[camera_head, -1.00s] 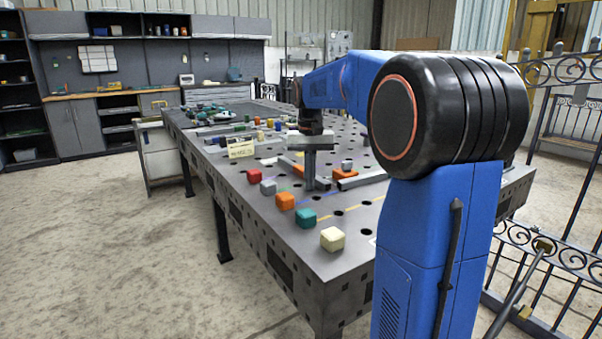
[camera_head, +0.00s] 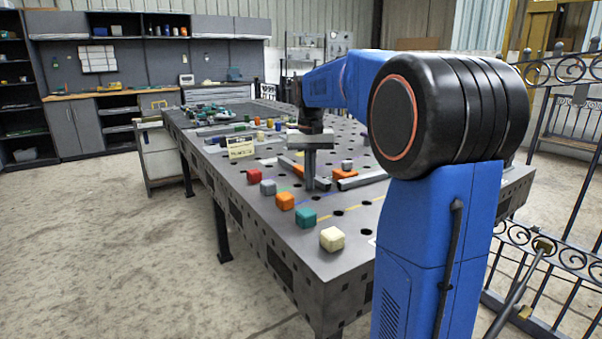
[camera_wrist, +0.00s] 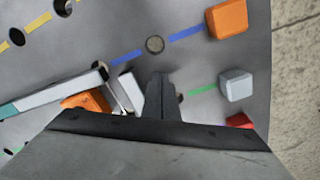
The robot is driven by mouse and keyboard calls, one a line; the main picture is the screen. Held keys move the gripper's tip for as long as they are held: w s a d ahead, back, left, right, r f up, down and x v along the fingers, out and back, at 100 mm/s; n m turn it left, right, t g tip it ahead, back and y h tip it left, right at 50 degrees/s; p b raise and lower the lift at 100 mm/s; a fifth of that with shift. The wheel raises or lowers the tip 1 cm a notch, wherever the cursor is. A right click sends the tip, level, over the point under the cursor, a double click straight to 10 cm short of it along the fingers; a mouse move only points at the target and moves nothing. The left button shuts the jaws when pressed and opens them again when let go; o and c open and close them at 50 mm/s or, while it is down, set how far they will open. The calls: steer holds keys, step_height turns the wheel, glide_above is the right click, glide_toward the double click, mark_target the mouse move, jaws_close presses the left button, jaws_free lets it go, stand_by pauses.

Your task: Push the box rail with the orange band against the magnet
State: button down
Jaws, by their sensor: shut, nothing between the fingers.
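My gripper (camera_head: 310,186) is shut and empty, pointing down at the table among the rails. Its fingers also show in the wrist view (camera_wrist: 160,85). A grey box rail (camera_head: 362,180) lies to its right; in the wrist view this rail (camera_wrist: 50,93) carries a teal band at its left. A second grey rail (camera_head: 290,167) lies to the left of the fingers and behind them. An orange piece (camera_head: 344,171), likely the magnet, sits behind the right rail and shows beside it in the wrist view (camera_wrist: 80,102). I cannot make out the orange band, or whether the fingers touch a rail.
A row of blocks lines the table's left edge: red (camera_head: 254,176), grey (camera_head: 268,187), orange (camera_head: 285,201), teal (camera_head: 305,217) and cream (camera_head: 332,239). A small sign (camera_head: 240,147) and more parts stand farther back. The near table surface has free room and round holes.

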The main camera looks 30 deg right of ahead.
mark_target(320, 180)
steer(key=shift+d, duration=0.2)
steer(key=shift+d, duration=0.7)
steer(key=shift+w+d, duration=0.1)
steer(key=shift+d, duration=0.95)
steer(key=shift+d, duration=1.2)
steer(key=shift+a, duration=0.1)
steer(key=shift+a, duration=1.15)
